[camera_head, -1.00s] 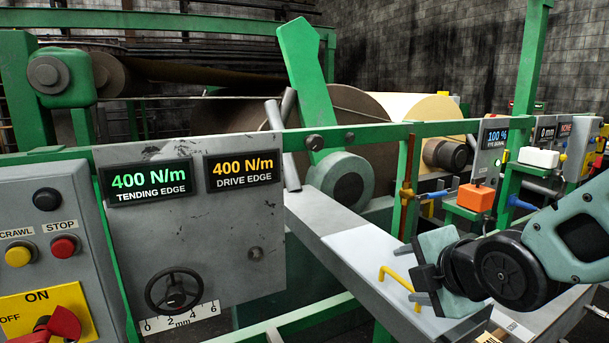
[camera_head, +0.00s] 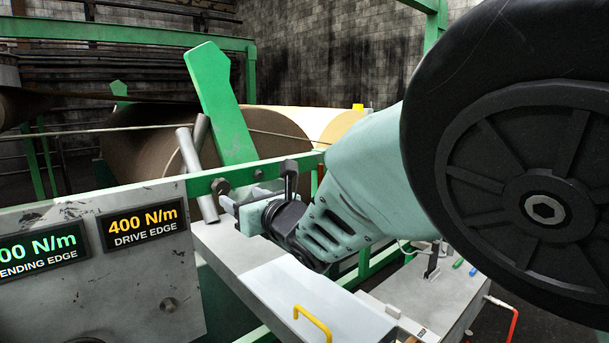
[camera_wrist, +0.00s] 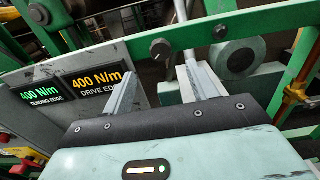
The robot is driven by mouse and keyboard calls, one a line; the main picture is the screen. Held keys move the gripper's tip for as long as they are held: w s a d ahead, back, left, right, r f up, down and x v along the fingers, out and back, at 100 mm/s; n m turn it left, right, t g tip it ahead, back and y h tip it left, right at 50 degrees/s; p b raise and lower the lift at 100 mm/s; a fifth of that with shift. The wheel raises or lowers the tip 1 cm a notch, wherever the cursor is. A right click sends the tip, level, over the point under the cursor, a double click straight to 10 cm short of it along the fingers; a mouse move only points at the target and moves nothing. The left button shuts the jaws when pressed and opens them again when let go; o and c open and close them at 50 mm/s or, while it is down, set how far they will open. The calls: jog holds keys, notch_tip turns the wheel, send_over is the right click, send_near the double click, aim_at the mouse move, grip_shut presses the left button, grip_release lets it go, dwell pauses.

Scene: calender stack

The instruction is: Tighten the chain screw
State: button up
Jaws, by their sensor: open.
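A dark bolt head (camera_head: 221,186), which seems to be the chain screw, sits on the green rail right of the tension displays. In the wrist view the same bolt (camera_wrist: 160,48) shows beyond the fingertips, between the lines of the two fingers. My gripper (camera_head: 257,190) is open and empty, in front of the rail and close to the bolt, just right of it in the head view. In the wrist view my gripper (camera_wrist: 161,70) has its fingers wide apart, with a gap to the bolt. I cannot tell whether any fingertip touches the rail.
The grey panel (camera_head: 120,305) with 400 N/m displays is at left. A yellow handle (camera_head: 313,322) stands on the pale tabletop below my arm.

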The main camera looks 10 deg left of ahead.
aim_at(223, 185)
jog(key=p+x, duration=0.4)
jog(key=x, duration=0.5)
jog(key=shift+w+r, duration=0.1)
jog(key=shift+r, duration=0.05)
jog(key=shift+p+x, duration=0.4)
jog(key=shift+x, duration=0.6)
jog(key=c, duration=1)
